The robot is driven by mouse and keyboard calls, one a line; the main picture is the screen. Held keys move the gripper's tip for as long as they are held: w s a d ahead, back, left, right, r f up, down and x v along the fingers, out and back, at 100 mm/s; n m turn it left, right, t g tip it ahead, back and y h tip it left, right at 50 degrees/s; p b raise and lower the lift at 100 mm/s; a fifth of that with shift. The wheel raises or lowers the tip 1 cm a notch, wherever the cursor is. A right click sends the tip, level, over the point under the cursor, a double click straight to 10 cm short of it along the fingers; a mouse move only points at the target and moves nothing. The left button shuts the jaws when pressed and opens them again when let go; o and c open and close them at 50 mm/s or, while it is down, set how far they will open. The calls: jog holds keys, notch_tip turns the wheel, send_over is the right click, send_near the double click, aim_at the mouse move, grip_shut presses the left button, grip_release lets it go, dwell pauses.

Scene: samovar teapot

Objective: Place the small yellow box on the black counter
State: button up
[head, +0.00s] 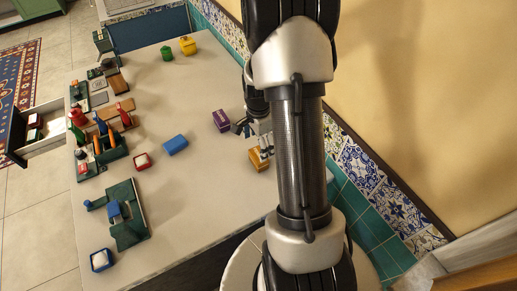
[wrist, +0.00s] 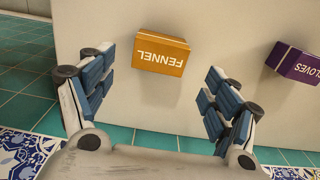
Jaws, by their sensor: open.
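The small yellow box (head: 257,163), orange-yellow and lettered FENNEL in the wrist view (wrist: 160,52), rests on the light grey counter (head: 200,205) near the tiled wall. My gripper (head: 262,143) is open and empty just by this box, partly hidden behind my arm in the head view. In the wrist view my gripper (wrist: 158,85) has its fingers spread wide, and the box lies beyond and between them, apart from both. I cannot make out a clearly black counter in either view.
A purple CLOVES box (head: 221,120) (wrist: 294,63) stands close beside the yellow one. A blue box (head: 175,145), a yellow pot (head: 187,46) and a green pot (head: 167,53) stand on the counter. Tools and trays crowd its left edge, above an open drawer (head: 42,130).

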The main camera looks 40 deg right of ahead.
aim_at(258, 155)
jog(key=s+a+r+n+t+p, duration=0.1)
jog(key=a+r+n, duration=0.4)
jog(key=r, duration=0.5)
jog(key=s+a+r+n+t, duration=0.1)
jog(key=a+r+n, duration=0.3)
jog(key=a+r, duration=0.45)
jog(key=s+a+r+n+t, duration=0.2)
jog(key=s+a+r+n, duration=0.7)
jog(key=s, duration=0.4)
jog(key=a+n, duration=0.1)
jog(key=n, duration=0.1)
jog(key=shift+n+t, duration=0.3)
jog(key=shift+n, duration=0.1)
jog(key=shift+w+a, duration=0.1)
jog(key=shift+c, duration=0.5)
